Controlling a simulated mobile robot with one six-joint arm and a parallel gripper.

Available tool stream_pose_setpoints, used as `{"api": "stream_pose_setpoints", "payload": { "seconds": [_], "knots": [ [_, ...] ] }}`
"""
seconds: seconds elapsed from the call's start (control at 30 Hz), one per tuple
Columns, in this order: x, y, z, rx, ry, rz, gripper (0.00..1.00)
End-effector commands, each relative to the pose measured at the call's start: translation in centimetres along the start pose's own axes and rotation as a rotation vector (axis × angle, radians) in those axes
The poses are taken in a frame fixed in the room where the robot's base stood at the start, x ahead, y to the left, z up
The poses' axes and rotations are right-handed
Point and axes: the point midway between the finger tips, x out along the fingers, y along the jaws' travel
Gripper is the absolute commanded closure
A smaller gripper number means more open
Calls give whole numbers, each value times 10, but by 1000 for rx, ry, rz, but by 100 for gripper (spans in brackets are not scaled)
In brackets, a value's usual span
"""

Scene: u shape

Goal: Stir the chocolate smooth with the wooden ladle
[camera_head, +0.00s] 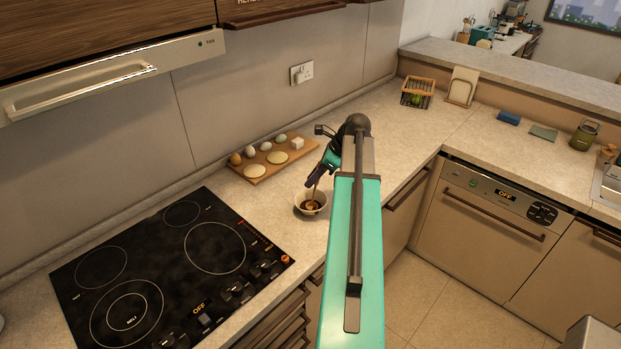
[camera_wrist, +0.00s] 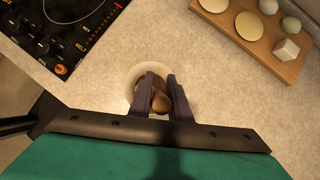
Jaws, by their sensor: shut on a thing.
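A small white bowl (camera_head: 300,202) with dark brown chocolate (camera_head: 311,205) stands on the counter between the cooktop and my arm. My gripper (camera_head: 317,181) is above the bowl, pointing down, shut on the wooden ladle (camera_head: 315,193). The ladle's lower end reaches into the bowl. In the wrist view the two dark fingers of my gripper (camera_wrist: 160,92) close around the brown ladle end (camera_wrist: 160,102), and the bowl (camera_wrist: 134,76) lies beneath. The fingers hide much of the bowl, and I cannot see how smooth the chocolate is.
A wooden board (camera_head: 256,179) with eggs, round flat pieces and a white cube lies behind the bowl. The black cooktop (camera_head: 150,262) is to the left. A wire basket (camera_head: 417,93) stands in the far corner. Bare counter surrounds the bowl.

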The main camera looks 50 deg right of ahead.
Motion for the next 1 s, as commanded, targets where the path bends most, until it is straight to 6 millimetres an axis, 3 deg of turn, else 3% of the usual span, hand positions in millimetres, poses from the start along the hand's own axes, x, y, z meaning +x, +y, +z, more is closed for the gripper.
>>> {"api": "stream_pose_setpoints", "payload": {
  "seconds": [0.53, 1.0],
  "knots": [
    [-5, -7, -7, 0, 0, 0, 100],
    [2, -24, 5, 0, 0, 0, 100]
  ]
}}
